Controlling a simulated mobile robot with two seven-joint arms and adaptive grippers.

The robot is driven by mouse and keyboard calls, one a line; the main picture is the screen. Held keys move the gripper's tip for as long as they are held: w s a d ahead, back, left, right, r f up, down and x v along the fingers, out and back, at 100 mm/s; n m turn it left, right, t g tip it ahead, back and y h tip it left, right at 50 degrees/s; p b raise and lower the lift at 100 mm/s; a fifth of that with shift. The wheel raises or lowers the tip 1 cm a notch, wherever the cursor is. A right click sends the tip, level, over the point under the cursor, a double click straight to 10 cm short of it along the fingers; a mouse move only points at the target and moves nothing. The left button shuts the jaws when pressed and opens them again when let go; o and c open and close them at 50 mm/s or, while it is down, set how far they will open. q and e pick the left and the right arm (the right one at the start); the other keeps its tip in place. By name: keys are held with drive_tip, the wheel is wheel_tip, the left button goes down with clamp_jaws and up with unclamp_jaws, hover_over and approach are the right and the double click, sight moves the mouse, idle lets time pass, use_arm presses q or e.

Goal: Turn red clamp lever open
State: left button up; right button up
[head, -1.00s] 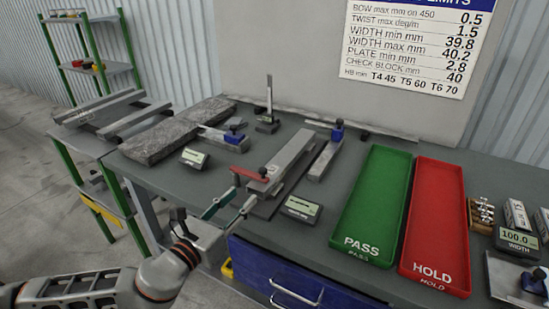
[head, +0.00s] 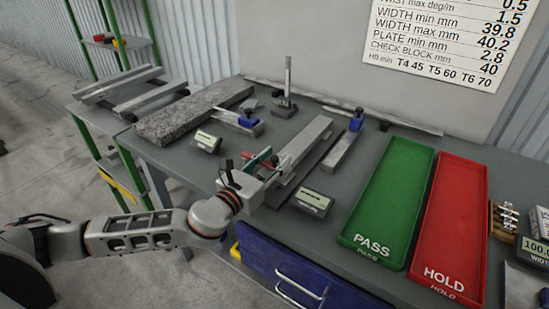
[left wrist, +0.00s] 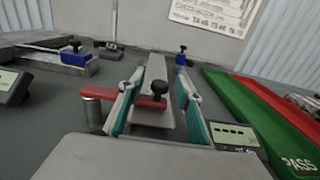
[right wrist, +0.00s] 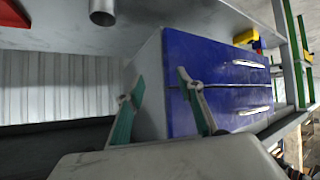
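The red clamp lever (left wrist: 99,92) lies across the pale bar (left wrist: 155,70) in the left wrist view. Its left end is on a metal post (left wrist: 93,112), and a black knob (left wrist: 159,89) stands near its right end. My left gripper (left wrist: 155,98) is open, its teal-padded fingers on either side of the knob end; the left finger hides part of the lever. I cannot tell whether it touches. In the head view the lever (head: 261,156) is mostly hidden by the left gripper (head: 250,168). My right gripper (right wrist: 163,92) is open and empty, low before a blue drawer cabinet (right wrist: 205,75).
A display box (head: 314,202) stands close right of the clamp, another (head: 206,141) to its left. The green PASS tray (head: 392,195) and red HOLD tray (head: 450,220) lie further right.

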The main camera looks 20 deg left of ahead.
use_arm(q)
drive_tip(key=shift+w, duration=0.15)
clamp_jaws()
